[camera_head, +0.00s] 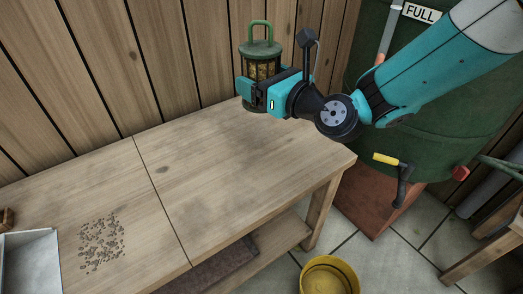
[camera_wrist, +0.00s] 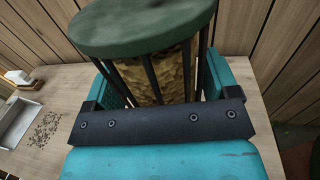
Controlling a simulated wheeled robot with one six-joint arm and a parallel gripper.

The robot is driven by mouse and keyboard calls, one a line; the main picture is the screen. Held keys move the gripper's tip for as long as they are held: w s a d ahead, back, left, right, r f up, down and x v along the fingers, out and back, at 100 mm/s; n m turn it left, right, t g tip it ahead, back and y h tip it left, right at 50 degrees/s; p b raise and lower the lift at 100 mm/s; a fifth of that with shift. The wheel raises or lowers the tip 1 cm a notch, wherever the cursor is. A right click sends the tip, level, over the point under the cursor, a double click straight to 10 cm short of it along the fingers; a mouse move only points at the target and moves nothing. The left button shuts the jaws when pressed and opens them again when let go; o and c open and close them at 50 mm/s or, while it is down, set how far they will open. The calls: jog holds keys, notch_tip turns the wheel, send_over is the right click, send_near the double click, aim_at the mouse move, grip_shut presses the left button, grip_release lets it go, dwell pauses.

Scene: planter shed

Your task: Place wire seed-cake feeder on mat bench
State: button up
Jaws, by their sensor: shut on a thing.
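The wire seed-cake feeder (camera_head: 262,66) has a green lid with a loop handle, dark wires and a yellow-brown filling. My gripper (camera_head: 257,95) is shut on it and holds it upright at the back right of the wooden bench (camera_head: 220,140). In the wrist view the feeder (camera_wrist: 158,72) sits between the two teal fingers, its lid close to the camera. I cannot tell whether its base touches the bench. A dark brown mat (camera_head: 212,268) lies on the shelf under the bench top, partly hidden by the top.
Scattered seeds (camera_head: 101,243) and a metal tray (camera_head: 32,262) are at the bench's left. A green barrel (camera_head: 405,140) marked FULL stands on a reddish block to the right. A yellow bucket (camera_head: 328,276) is on the floor in front. The bench's middle is clear.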

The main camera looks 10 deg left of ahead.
notch_tip(320, 180, down, 15)
jog(key=b, duration=0.8)
jog(key=shift+r, duration=0.1)
